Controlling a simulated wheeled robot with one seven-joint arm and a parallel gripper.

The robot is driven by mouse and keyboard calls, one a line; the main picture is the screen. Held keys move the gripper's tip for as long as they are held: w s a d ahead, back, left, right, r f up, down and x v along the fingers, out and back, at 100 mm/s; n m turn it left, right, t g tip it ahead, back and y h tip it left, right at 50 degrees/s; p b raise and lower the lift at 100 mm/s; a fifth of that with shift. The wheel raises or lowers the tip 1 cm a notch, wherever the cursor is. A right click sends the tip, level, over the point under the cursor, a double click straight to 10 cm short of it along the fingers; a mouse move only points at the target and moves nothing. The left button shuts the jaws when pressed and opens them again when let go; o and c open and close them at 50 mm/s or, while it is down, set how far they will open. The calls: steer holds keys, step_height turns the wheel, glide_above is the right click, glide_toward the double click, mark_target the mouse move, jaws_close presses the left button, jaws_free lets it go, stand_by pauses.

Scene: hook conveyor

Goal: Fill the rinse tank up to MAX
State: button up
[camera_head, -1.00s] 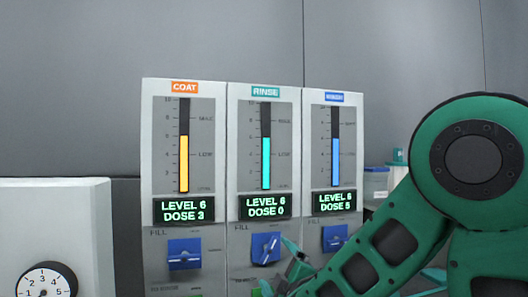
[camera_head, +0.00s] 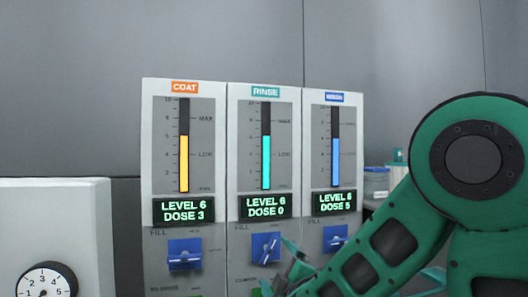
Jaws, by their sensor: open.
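The rinse panel (camera_head: 235,170) stands in the middle of three panels under a teal RINSE label (camera_head: 265,92). Its teal level bar (camera_head: 266,162) ends between the LOW and MAX marks, nearer the middle. Its display (camera_head: 265,207) reads LEVEL 6, DOSE 0. The blue FILL knob (camera_head: 265,248) below has its handle tilted. My gripper (camera_head: 291,268) is open at the lower right of this knob, in front of the panel. It is partly cut off by the frame's bottom, and whether it touches the knob cannot be told.
The coat panel (camera_head: 150,150) at left reads LEVEL 6, DOSE 3. The right panel (camera_head: 356,150) reads LEVEL 6, DOSE 5; its blue knob (camera_head: 335,238) is close to my arm. A white box with a dial (camera_head: 45,281) stands lower left. Containers (camera_head: 375,183) sit behind my arm.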

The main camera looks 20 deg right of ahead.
mark_target(270, 252)
steer(key=shift+d+f, duration=0.15)
steer(key=shift+f, duration=0.25)
stand_by(0.4)
steer(key=shift+d+r, duration=0.2)
steer(key=shift+d, duration=0.1)
steer(key=w, duration=1)
steer(key=shift+w, duration=0.35)
steer(key=c, duration=1)
